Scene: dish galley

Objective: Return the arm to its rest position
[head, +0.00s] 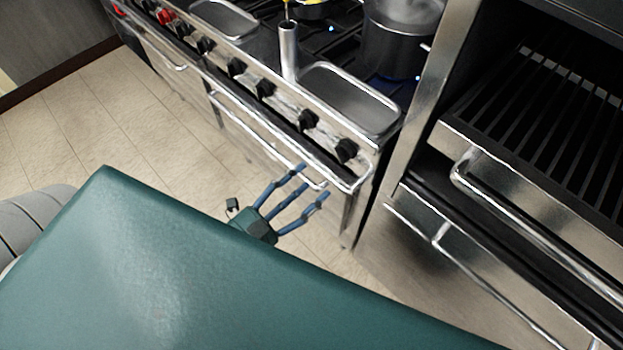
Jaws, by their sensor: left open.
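My left gripper (302,190) shows near the middle of the head view. Its blue fingers are spread open and hold nothing that I can see. The fingers overlap the lower front of the stove (262,118) in the picture, close to the oven door handle (262,148). I cannot tell whether they touch it. A large green surface of my own body fills the lower part of the view and hides most of the arm. My right gripper does not show.
A pot (402,45) and metal trays (350,97) sit on the stove. A steel cylinder (289,50) stands between the trays. A grill unit (550,130) with a long handle (530,235) is at the right. The tiled floor (90,125) at the left is clear.

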